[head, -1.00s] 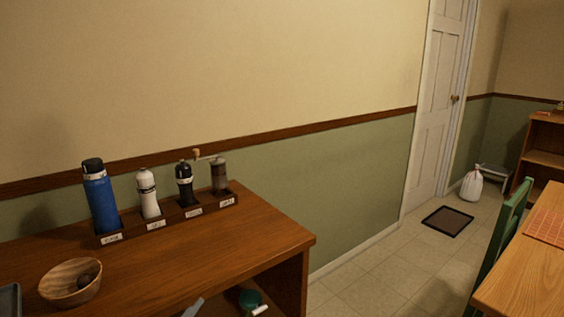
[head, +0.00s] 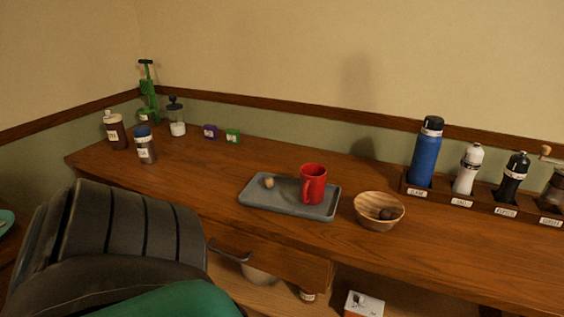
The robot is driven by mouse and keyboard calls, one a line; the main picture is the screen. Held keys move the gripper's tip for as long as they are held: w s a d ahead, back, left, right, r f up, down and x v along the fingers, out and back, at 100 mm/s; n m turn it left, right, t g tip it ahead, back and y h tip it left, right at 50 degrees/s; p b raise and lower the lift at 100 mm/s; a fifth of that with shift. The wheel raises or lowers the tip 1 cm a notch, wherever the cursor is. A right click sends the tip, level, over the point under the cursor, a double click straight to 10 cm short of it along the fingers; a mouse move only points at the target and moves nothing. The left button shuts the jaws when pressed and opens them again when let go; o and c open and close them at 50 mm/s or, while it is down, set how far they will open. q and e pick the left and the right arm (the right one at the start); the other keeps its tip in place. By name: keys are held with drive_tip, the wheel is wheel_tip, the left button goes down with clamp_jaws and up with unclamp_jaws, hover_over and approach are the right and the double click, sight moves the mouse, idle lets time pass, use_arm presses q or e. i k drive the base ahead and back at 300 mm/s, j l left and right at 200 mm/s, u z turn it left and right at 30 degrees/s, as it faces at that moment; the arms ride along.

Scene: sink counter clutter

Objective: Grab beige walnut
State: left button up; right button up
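A small beige, roundish thing that looks like the walnut (head: 269,182) lies on the left part of a grey tray (head: 262,207) on the wooden counter. A red mug (head: 313,184) stands on the same tray, just right of it, with a gap between them. Neither of my grippers is in view.
A large dark ribbed object (head: 125,230) with a green part blocks the lower left. A drawer (head: 285,265) juts out below the tray. Bottles and mills stand in a rack (head: 480,204) at right; jars (head: 145,146) stand at back left.

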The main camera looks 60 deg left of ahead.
sight(269, 182)
drive_tip(key=u, duration=2.05)
